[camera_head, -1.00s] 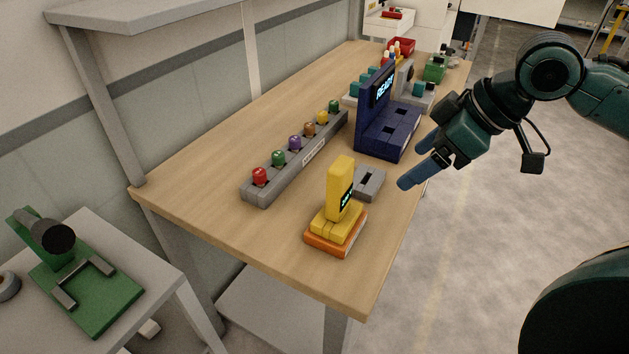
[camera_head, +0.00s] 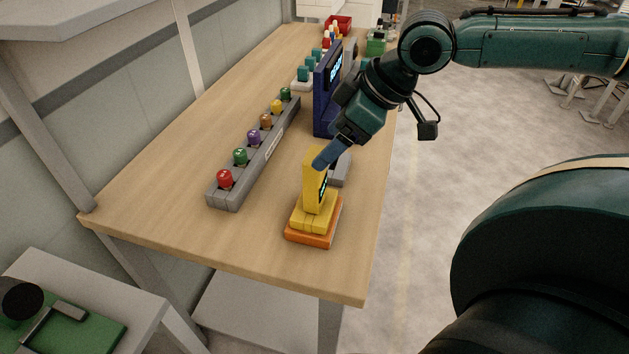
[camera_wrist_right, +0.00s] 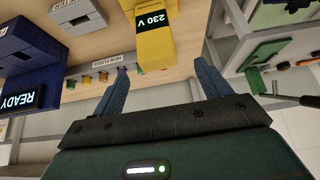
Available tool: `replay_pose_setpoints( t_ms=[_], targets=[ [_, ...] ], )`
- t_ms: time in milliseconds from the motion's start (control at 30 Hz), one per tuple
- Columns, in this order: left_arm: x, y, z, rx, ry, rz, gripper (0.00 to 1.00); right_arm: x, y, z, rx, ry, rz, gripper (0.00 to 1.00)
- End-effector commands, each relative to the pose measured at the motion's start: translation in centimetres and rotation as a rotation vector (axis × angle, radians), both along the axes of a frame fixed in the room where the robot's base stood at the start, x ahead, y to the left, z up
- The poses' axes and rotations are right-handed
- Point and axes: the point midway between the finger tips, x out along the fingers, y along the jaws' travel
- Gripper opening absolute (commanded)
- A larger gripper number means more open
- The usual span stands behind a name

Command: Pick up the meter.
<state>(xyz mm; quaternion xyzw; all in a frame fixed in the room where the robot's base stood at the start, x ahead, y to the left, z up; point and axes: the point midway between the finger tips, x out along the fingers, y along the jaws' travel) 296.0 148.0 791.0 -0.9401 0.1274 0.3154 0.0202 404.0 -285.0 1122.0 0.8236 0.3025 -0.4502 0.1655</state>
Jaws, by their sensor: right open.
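The yellow meter (camera_head: 312,190) stands upright on an orange base (camera_head: 310,238) near the front end of the wooden table. In the right wrist view the meter (camera_wrist_right: 154,38) shows a "230 V" display, upside down. My right gripper (camera_head: 323,162) is at the meter's upper part in the head view, covering some of it. In the right wrist view the open fingers (camera_wrist_right: 158,78) are spread apart, with the meter just beyond and between them. Nothing is held. Whether a finger touches the meter cannot be told. My left gripper is not in view.
A grey rack (camera_head: 228,195) of coloured fuses lies left of the meter. A dark blue unit (camera_head: 324,100) with a lit display stands behind, partly hidden by my arm. A grey block (camera_head: 343,172) is close beside the meter. The table's front left is clear.

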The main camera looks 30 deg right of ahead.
Motion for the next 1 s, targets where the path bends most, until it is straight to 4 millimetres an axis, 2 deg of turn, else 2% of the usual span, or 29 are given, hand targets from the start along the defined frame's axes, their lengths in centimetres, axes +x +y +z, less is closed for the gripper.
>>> replay_pose_setpoints(
  t_ms=[100, 200, 467, 733, 1000],
  targets=[
    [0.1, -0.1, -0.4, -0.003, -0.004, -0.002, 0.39, 0.5, 0.5, -1.6, -0.004, 0.006, 0.002, 0.76],
    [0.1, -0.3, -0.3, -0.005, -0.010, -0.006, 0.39, 0.9, 0.9, -2.3, -0.003, 0.004, 0.002, 0.76],
    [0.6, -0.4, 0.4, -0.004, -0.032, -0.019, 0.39, 1.5, 1.2, -3.4, -0.001, 0.002, 0.003, 0.76],
    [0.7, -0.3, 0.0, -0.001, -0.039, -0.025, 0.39, 2.7, 2.0, -6.7, -0.004, 0.004, 0.004, 0.76],
    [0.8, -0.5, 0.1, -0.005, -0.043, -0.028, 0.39, 3.3, 2.5, -7.5, 0.001, -0.001, 0.004, 0.76]
  ],
)
